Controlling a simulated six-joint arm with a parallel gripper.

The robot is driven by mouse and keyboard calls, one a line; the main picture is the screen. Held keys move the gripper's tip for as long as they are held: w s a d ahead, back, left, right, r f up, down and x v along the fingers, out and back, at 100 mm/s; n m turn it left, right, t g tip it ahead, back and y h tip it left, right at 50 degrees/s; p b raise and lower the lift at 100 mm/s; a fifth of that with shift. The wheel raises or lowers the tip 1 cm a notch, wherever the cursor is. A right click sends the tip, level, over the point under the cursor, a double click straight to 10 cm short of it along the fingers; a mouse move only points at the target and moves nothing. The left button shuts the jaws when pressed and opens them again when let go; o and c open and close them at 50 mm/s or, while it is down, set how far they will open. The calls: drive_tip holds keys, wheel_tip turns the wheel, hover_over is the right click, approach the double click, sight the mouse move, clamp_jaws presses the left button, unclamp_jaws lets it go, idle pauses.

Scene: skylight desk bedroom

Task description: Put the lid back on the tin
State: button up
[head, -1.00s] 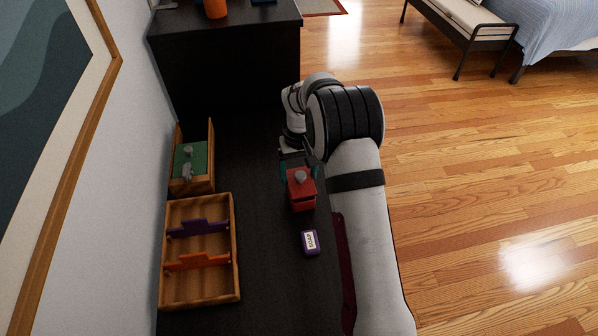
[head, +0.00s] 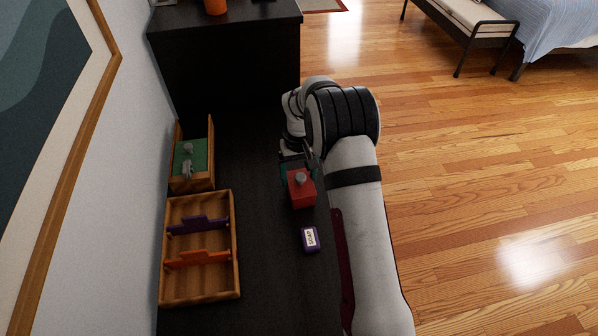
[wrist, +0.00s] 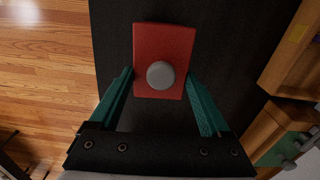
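The lid (head: 302,184) is a red rectangular plate with a round grey knob, seen from above in the wrist view (wrist: 163,45). My gripper (head: 299,171) has its two teal fingers at opposite sides of the lid, not on the knob; in the wrist view (wrist: 160,74) the fingertips meet the lid's side edges. The gripper looks shut on the lid. The red tin (head: 303,203) is directly beneath the lid on the dark desk, and no clear gap shows between them. The lid hides the tin's opening, so exact seating cannot be told.
A small purple box with a white label (head: 310,239) lies in front of the tin. A wooden tray (head: 236,262) with purple and orange dividers and a wooden box (head: 209,167) with a green inside stand to the left. Bare dark desk lies between.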

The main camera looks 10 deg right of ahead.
drive_tip(key=shift+o, duration=1.4)
wheel_tip(320, 180, up, 16)
drive_tip(key=shift+f, duration=0.1)
